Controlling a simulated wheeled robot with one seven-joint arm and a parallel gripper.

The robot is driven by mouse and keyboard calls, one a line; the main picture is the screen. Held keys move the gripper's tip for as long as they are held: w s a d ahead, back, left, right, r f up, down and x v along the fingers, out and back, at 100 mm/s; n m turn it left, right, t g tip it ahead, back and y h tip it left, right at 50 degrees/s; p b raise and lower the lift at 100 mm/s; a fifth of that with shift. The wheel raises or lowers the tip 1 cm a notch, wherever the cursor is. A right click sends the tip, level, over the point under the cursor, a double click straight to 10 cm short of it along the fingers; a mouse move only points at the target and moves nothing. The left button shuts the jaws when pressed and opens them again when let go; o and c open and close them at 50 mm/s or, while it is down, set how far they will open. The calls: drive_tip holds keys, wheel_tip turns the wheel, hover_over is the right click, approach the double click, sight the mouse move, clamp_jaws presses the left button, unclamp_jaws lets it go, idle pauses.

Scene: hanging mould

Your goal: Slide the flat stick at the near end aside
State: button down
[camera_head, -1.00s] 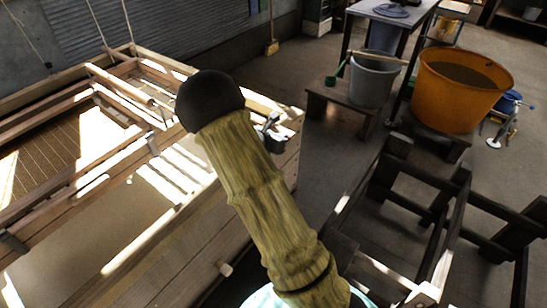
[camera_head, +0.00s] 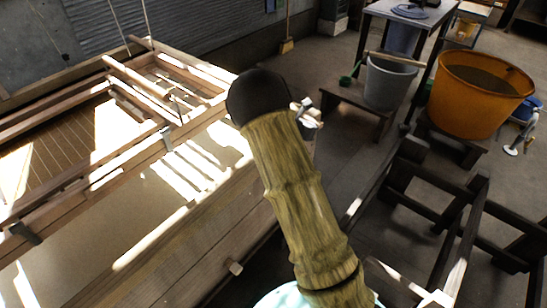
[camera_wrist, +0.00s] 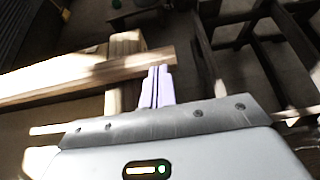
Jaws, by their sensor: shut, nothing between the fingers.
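My gripper (camera_wrist: 159,88) is in the wrist view, its two pale fingers shut together with nothing between them. A long, flat wooden bar (camera_wrist: 70,84) runs across the left of the wrist view, and its right end lies right by the fingertips. I cannot tell whether they touch, or whether this bar is the flat stick. A paler wooden piece (camera_wrist: 124,45) crosses under the bar near that end. In the head view, my gripper (camera_head: 308,110) shows only partly, at the right corner of the vat; my arm hides the area behind it. The hanging mould frame (camera_head: 60,205) lies over the vat.
The wooden vat (camera_head: 190,255) fills the left. An orange tub (camera_head: 475,100) and a grey bucket (camera_head: 385,85) on a low bench (camera_head: 345,100) stand at the back right. A dark wooden rack (camera_head: 450,215) stands at the right.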

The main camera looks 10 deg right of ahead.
drive_tip(key=shift+d+r, duration=0.1)
drive_tip(key=shift+r, duration=0.05)
drive_tip(key=a+f+v, duration=0.1)
drive_tip(key=f+v, duration=0.1)
drive_tip(key=v, duration=1.1)
drive_tip(key=shift+s+a, duration=0.2)
drive_tip(key=shift+s, duration=0.05)
